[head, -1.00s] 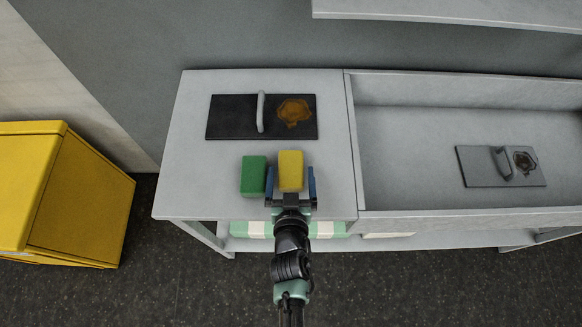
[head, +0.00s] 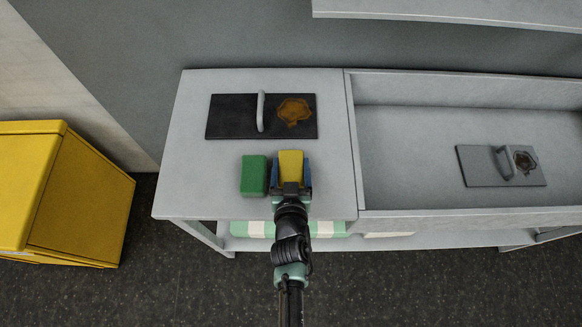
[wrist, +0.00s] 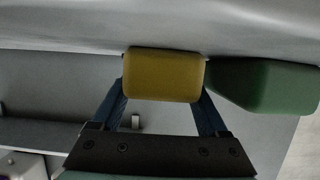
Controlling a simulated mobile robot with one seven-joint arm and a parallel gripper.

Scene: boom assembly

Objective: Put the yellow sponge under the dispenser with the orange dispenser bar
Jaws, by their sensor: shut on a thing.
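The yellow sponge (head: 291,164) is at the front of the grey counter in the head view, between the blue fingers of my gripper (head: 291,170). My gripper is shut on it. In the wrist view the yellow sponge (wrist: 165,75) sits between the two fingertips. I cannot tell whether it still touches the counter. A green sponge (head: 254,176) lies close to its left in the head view; it shows to the right in the wrist view (wrist: 270,86). No dispenser or orange dispenser bar is clearly in view.
A black board (head: 235,116) with a grey handle and a brown stain lies behind the sponges on the counter (head: 185,190). A grey stained board (head: 475,170) lies in the walled trough (head: 410,150) at right. A yellow bin (head: 80,200) stands on the floor at left.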

